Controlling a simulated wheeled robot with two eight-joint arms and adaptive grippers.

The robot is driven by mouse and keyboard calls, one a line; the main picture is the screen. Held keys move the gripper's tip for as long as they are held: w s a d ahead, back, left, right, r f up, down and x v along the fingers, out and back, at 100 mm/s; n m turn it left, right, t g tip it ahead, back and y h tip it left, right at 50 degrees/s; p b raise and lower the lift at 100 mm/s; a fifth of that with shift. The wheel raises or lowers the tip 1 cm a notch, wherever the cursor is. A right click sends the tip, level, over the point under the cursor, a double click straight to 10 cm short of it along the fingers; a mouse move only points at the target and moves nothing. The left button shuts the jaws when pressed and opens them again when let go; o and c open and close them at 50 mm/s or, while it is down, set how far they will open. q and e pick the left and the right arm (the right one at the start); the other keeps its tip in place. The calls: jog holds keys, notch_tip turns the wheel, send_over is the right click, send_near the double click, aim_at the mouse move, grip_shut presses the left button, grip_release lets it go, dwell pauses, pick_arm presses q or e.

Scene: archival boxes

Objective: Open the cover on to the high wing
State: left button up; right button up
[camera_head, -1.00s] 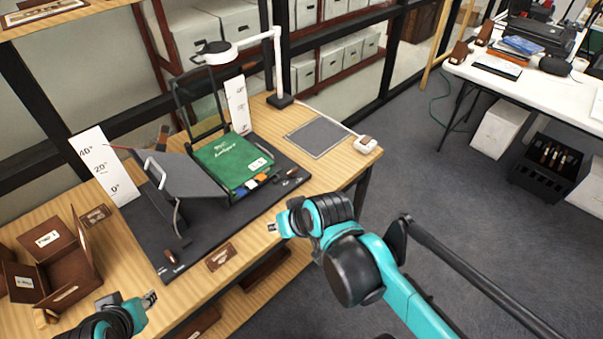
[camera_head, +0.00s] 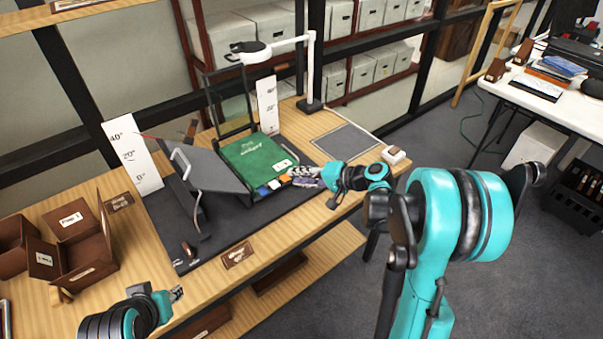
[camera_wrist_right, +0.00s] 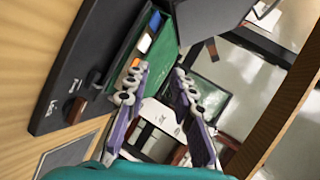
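A green book (camera_head: 255,160) with a white label lies closed on the dark cradle base (camera_head: 225,232); coloured tabs show at its front edge. A grey wing board (camera_head: 208,168) with a metal handle slopes at its left. A black-framed clear panel (camera_head: 232,112) stands behind it. I cannot tell which part is the high wing. My right gripper (camera_head: 305,175) is at the book's front right corner; in the wrist view (camera_wrist_right: 160,92) its fingers are apart, with the green cover (camera_wrist_right: 160,52) just beyond them. Contact is unclear. My left gripper (camera_head: 176,293) is away at front left.
Angle cards (camera_head: 132,155) stand left and behind. A lamp (camera_head: 265,52) reaches over the book. Brown boxes (camera_head: 75,250) stand on the table at left. A grey mat (camera_head: 346,141) lies flat at right. The table's front edge runs below the cradle.

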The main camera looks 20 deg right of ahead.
jog(key=w+d+f+t+y, duration=0.1)
jog(key=d+f, duration=0.1)
jog(key=d, duration=0.1)
jog(key=w+d+f+m+t+y+b, duration=0.1)
jog(key=d+f, duration=0.1)
jog(key=w+d+f+m+t+y, duration=0.1)
jog(key=d+f, duration=0.1)
jog(key=d, duration=0.1)
jog(key=shift+w+d+f+t, duration=0.25)
jog(key=shift+d+f+t, duration=0.05)
jog(key=shift+f+t, duration=0.1)
jog(key=b+x, duration=0.2)
jog(key=x, duration=0.4)
jog(key=shift+w+a, duration=0.25)
jog(key=shift+w, duration=0.05)
jog(key=shift+w+a+r+b, duration=0.1)
jog(key=shift+w+a+b, duration=0.2)
jog(key=shift+w, duration=0.05)
grip_shut()
